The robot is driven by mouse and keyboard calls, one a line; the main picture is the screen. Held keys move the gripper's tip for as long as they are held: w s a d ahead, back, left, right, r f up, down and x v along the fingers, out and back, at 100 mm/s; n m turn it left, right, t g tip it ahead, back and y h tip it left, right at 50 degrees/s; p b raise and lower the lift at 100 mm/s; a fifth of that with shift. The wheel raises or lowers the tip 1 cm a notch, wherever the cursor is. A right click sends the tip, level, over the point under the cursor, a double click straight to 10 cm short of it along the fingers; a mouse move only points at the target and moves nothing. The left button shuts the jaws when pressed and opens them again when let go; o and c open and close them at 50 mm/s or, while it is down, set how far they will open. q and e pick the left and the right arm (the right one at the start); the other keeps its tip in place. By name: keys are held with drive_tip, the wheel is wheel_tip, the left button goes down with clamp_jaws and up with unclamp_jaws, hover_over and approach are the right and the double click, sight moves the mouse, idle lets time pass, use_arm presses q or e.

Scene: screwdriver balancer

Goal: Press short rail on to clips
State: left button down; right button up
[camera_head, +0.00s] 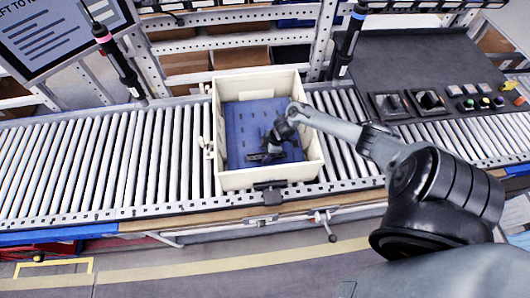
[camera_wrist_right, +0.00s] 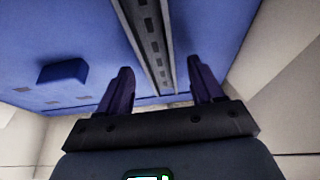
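My right gripper (camera_head: 268,152) reaches down into the cream crate (camera_head: 219,172), above its blue floor (camera_head: 240,120). In the right wrist view, its two dark fingers (camera_wrist_right: 162,85) stand apart. A grey metal rail (camera_wrist_right: 153,45) with a slotted dark channel runs from the top edge down between the fingers. I see gaps between the rail and both fingers. The rail looks to lie along the blue surface; its far end is cut off. Whether it sits on clips cannot be told. A raised blue block (camera_wrist_right: 62,72) stands left of the rail. My left gripper is not in view.
The crate's cream walls stand close around my right gripper. The crate rests on a roller conveyor (camera_head: 110,155) that runs both ways. A dark panel (camera_head: 420,65) with switches and coloured buttons lies at the right. Two black upright tools (camera_head: 348,40) (camera_head: 115,50) hang behind.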

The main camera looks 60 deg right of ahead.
drive_tip(key=p+v, duration=0.2)
drive_tip(key=v, duration=0.8)
drive_tip(key=shift+r, duration=0.35)
drive_tip(key=shift+s, duration=0.1)
